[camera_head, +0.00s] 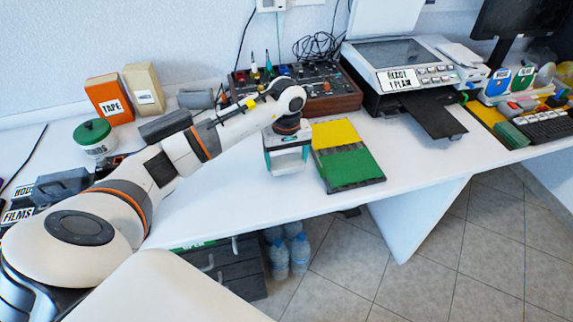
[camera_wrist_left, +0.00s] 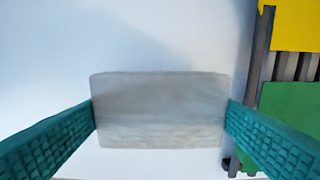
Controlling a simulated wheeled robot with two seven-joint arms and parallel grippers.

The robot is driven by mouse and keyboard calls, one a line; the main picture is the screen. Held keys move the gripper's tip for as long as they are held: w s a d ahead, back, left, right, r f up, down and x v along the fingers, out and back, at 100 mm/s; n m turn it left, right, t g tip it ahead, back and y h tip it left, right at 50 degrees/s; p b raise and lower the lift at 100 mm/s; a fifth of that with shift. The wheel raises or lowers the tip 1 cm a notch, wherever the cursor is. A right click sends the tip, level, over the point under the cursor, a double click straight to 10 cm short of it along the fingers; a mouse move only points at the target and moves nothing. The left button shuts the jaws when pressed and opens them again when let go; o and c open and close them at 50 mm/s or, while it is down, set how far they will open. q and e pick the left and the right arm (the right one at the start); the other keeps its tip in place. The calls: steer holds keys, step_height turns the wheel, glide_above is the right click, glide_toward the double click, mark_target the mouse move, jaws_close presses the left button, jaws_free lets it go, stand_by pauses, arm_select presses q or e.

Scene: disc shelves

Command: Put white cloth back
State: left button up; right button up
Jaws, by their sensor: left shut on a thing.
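The white cloth (camera_wrist_left: 160,110) shows as a pale, block-like folded piece in the left wrist view. It sits between the two teal fingers of my left gripper (camera_wrist_left: 162,122), which touch its left and right sides. In the head view my left gripper (camera_head: 287,163) points down over the white table, just left of the green and yellow board. The cloth (camera_head: 288,161) shows there as a pale patch between the fingers. I cannot tell whether it touches the table. My right gripper is not in view.
The green and yellow board (camera_head: 352,168) lies close on the right. A control panel with knobs (camera_head: 325,88) and a printer (camera_head: 400,65) stand behind. An orange box (camera_head: 108,100) and a green-lidded jar (camera_head: 95,137) are at the left. The table (camera_head: 230,200) is clear in front.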

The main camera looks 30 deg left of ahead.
mark_target(286, 161)
arm_select(q)
step_height(286, 161, down, 3)
steer(key=shift+r, duration=0.1)
steer(key=o, duration=0.9)
steer(key=shift+r, duration=0.2)
step_height(286, 161, up, 12)
steer(key=shift+f, duration=0.15)
